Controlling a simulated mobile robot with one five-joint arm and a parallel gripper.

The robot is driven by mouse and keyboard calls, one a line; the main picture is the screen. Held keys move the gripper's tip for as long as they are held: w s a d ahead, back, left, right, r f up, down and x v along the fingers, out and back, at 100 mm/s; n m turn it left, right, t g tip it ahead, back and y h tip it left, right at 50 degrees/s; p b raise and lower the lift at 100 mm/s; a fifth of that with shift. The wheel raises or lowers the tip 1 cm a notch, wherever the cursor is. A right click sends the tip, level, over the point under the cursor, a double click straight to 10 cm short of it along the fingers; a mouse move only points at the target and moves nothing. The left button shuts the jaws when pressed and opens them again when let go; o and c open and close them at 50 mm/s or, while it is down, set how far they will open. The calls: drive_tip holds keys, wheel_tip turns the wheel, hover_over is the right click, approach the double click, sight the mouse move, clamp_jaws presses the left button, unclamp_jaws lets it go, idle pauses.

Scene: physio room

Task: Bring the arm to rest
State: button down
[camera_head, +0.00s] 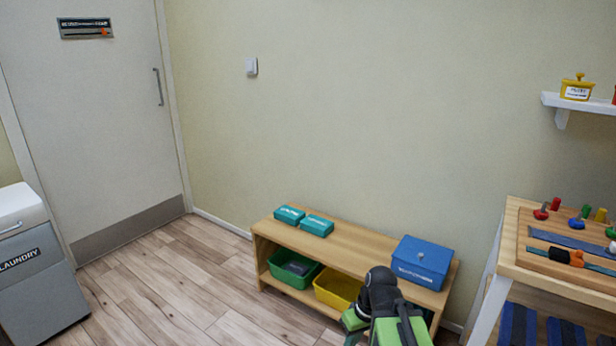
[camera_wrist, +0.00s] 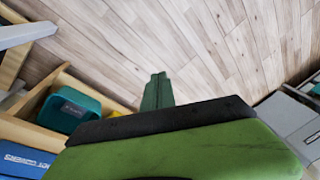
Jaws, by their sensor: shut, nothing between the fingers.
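My arm, green with a black joint, rises at the bottom of the head view, right of centre, in front of the low wooden bench (camera_head: 345,240). It hides part of the bench's right end. In the wrist view my gripper (camera_wrist: 157,92) shows as two narrow green fingers, closed together with nothing between them. They are over the wood-plank floor, with bare boards beyond the tips. The fingertips cannot be made out clearly in the head view.
The bench carries two teal boxes (camera_head: 317,225) and a blue lidded box (camera_head: 422,262); green (camera_head: 291,270) and yellow (camera_head: 338,289) bins sit below. A wooden table (camera_head: 507,250) stands at right, a laundry bin (camera_head: 38,270) at left. Floor between bench and laundry bin is clear.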

drive_tip(key=s+d+m+h, duration=0.1)
drive_tip(key=d+m+h, duration=0.2)
drive_tip(key=d+m, duration=0.15)
wheel_tip(320, 180, up, 29)
drive_tip(key=p, duration=2.9)
drive_tip(key=shift+d+f+m, duration=0.2)
drive_tip(key=shift+d+m, duration=0.15)
